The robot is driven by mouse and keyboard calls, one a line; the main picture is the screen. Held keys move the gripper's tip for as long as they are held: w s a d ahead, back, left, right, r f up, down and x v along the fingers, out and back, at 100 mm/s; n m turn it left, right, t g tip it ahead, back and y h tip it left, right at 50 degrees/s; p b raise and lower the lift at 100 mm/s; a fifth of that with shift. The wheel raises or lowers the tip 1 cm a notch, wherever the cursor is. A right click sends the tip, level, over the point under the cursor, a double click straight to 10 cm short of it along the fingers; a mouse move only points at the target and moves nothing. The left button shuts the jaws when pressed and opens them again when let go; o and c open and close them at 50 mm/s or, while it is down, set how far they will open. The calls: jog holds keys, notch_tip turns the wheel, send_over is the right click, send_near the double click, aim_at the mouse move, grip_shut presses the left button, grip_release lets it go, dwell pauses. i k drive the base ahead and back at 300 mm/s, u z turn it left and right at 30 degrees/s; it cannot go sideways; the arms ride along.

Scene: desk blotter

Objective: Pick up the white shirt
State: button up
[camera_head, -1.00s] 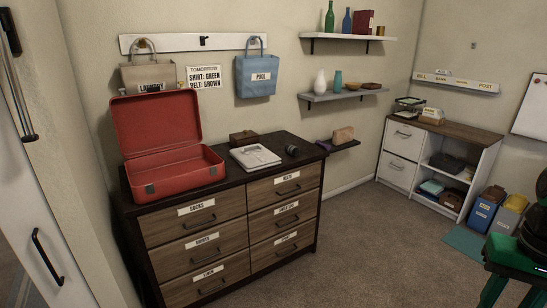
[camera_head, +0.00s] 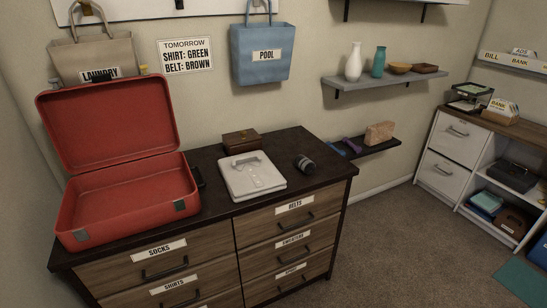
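A folded white shirt (camera_head: 251,176) with a collar and button front lies flat on the dark top of the dresser (camera_head: 225,207). It sits right of the open red suitcase (camera_head: 130,199), apart from it. Nothing covers the shirt. My gripper is not in view.
A small brown box (camera_head: 241,141) stands behind the shirt and a dark rolled item (camera_head: 305,164) lies to its right. A dark flat object (camera_head: 197,177) lies beside the suitcase. A sign (camera_head: 185,55) reads "TOMORROW SHIRT: GREEN BELT: BROWN". Carpet (camera_head: 400,250) is open at right.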

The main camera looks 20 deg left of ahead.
aim_at(252, 174)
jog(key=u, duration=0.35)
jog(key=i, duration=1.3)
jog(key=u, duration=1)
jog(key=i, duration=0.5)
jog(key=u, duration=0.2)
